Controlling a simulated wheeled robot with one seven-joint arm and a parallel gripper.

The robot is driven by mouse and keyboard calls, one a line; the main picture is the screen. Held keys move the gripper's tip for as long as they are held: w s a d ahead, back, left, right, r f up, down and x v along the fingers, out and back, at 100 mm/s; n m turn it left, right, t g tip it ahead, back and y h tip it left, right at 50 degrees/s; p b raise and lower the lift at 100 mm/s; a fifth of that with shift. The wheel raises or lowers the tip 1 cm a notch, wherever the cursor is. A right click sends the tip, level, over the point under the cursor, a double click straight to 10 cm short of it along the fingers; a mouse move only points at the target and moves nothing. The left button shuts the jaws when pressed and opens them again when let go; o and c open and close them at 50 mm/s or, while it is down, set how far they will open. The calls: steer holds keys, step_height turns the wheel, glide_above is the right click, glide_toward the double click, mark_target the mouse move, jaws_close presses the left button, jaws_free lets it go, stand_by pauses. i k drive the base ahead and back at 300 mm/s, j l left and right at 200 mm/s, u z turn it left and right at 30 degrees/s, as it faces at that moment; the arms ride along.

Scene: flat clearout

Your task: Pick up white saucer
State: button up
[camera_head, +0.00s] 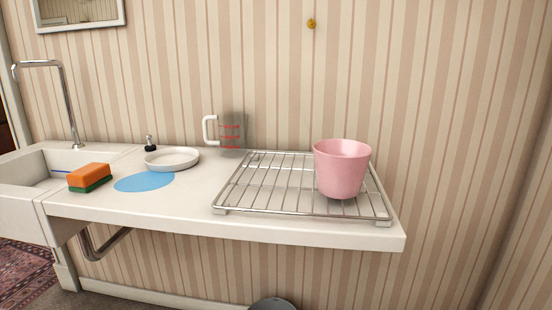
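The white saucer (172,159) is a shallow round dish with a low rim. It lies flat and looks empty on the white counter (180,212), left of centre, toward the wall. My gripper does not show in the head view, so its place relative to the saucer cannot be told.
A blue round mat (144,182) lies in front of the saucer. A small black-topped item (149,144) and a measuring jug (231,131) stand behind it. An orange-green sponge (89,178) and sink (32,170) are left. A wire rack (270,185) bears a pink pot (341,170).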

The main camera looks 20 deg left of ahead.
mark_target(174, 160)
steer(key=u, duration=1.7)
